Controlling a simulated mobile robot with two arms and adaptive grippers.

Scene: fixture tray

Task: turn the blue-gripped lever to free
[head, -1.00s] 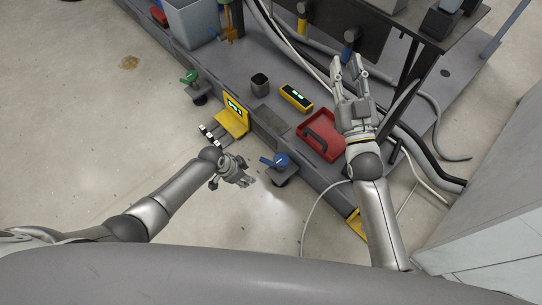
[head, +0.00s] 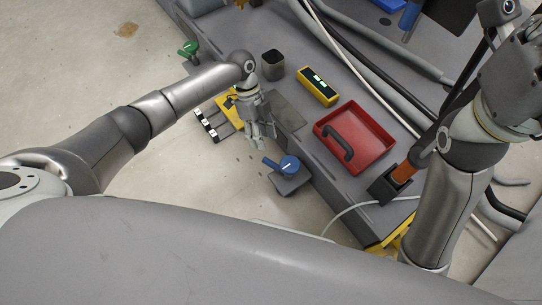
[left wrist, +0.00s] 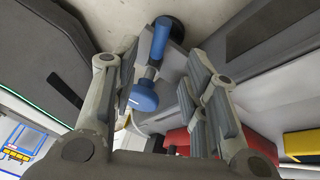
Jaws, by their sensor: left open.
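The blue-gripped lever (head: 288,165) stands on a small grey bracket at the near edge of the grey bench, with its handle pointing left in the head view. My left gripper (head: 263,140) is open and empty, pointing down just above and left of the lever in the head view. In the left wrist view, the blue lever (left wrist: 143,97) appears between the two open fingers, with no clear contact. My right gripper (head: 515,80) is partly cut off at the right edge of the head view, and its fingers cannot be made out.
A red tray (head: 367,145) with a dark handle lies right of the lever. A yellow display box (head: 317,86), a dark cup (head: 272,64) and a green-gripped lever (head: 189,49) are further back. An orange-handled part (head: 403,172) stands beside the tray. Cables run behind.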

